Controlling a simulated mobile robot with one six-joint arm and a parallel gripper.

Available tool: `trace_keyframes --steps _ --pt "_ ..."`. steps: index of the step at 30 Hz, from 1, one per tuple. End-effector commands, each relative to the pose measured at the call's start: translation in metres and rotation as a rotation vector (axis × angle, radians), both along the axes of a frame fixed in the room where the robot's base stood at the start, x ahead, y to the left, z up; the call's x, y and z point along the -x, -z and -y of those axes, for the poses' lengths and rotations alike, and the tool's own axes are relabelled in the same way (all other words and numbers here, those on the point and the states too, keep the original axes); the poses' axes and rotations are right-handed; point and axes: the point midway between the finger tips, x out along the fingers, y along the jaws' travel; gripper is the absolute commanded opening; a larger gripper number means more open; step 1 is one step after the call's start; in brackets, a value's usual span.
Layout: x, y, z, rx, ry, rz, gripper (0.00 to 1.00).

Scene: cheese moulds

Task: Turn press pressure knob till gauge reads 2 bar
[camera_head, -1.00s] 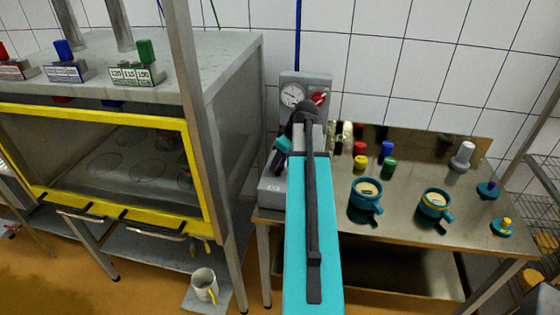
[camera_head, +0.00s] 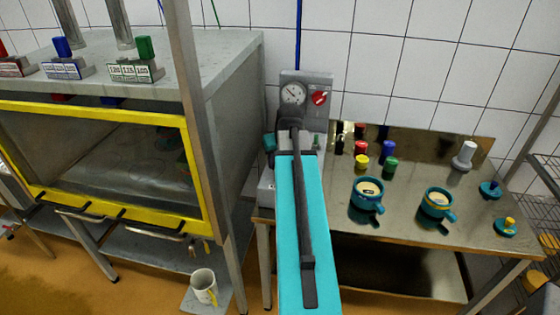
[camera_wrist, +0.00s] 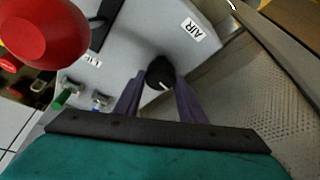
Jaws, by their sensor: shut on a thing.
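The grey press control box (camera_head: 318,80) stands against the tiled wall, with a round white gauge (camera_head: 293,93) and a red knob (camera_head: 320,97) on its face. The gauge needle is too small to read surely. In the wrist view a black knob (camera_wrist: 159,72) with a white mark sits on the grey panel below the "AIR" label (camera_wrist: 193,29). My gripper (camera_wrist: 160,88) is shut on this black knob, one purple finger on each side. In the head view my arm hides the knob and the fingertips.
A large red round part (camera_wrist: 42,28) is close at the wrist view's upper left. Two teal moulds (camera_head: 368,195) (camera_head: 438,202) and several coloured weights stand on the metal table (camera_head: 400,235). The yellow-framed press cabinet (camera_head: 105,210) is at left.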

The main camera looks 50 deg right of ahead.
Motion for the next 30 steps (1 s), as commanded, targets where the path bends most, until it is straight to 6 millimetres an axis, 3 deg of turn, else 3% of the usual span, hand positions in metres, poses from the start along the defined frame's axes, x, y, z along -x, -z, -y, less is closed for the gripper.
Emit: trace_keyframes --steps 18,30 --pt "-0.0047 -0.0004 -0.0042 -0.003 0.435 0.003 0.14" --pt "-0.0049 -0.0001 -0.0054 -0.005 0.535 0.002 0.14"
